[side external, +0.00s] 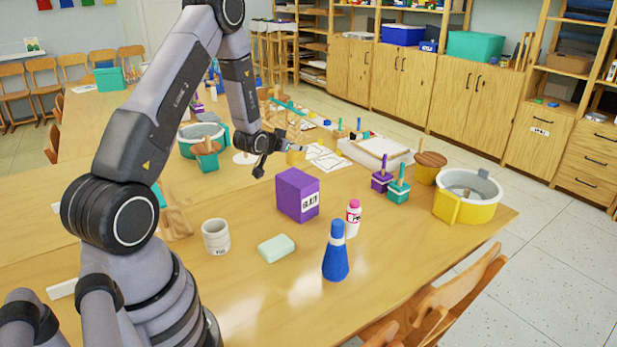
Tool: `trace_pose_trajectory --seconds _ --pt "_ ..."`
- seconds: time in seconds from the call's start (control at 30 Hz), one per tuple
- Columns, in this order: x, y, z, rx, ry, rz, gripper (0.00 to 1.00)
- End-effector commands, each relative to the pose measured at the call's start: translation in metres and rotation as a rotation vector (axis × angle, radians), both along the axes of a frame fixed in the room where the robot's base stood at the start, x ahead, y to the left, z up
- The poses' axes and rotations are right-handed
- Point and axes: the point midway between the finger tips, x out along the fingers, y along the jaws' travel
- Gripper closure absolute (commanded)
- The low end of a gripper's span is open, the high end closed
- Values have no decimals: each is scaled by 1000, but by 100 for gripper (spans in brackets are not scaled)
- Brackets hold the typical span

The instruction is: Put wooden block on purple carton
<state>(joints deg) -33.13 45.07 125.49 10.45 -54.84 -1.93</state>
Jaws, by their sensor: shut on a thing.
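The purple carton (297,195) stands upright on the wooden table, with a white label on its right face. My gripper (264,160) is behind it and up to its left, apart from it. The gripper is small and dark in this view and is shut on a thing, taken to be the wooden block. The block itself cannot be made out clearly, and the fingers hide the hold. Nothing rests on top of the carton.
Near the carton are a white bottle with a pink cap (353,218), a blue cone-shaped bottle (336,255), a pale green block (276,249) and a grey mug (216,237). A yellow-and-white tub (466,196) stands right. Bare table lies at the front.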

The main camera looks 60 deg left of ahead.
Motion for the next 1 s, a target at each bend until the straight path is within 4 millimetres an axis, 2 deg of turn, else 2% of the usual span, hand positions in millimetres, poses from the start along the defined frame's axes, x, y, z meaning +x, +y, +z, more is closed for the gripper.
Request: trace_pose_trajectory --seconds 0.33,0.73,0.77,0.93,1.0 --pt "1 -1 -44 -1 1 -1 100" --pt "1 -1 -48 2 -1 0 100" --pt "1 -1 -49 2 -1 0 67" --pt "1 0 -48 2 -1 0 45" --pt "1 0 -48 2 -1 0 42"
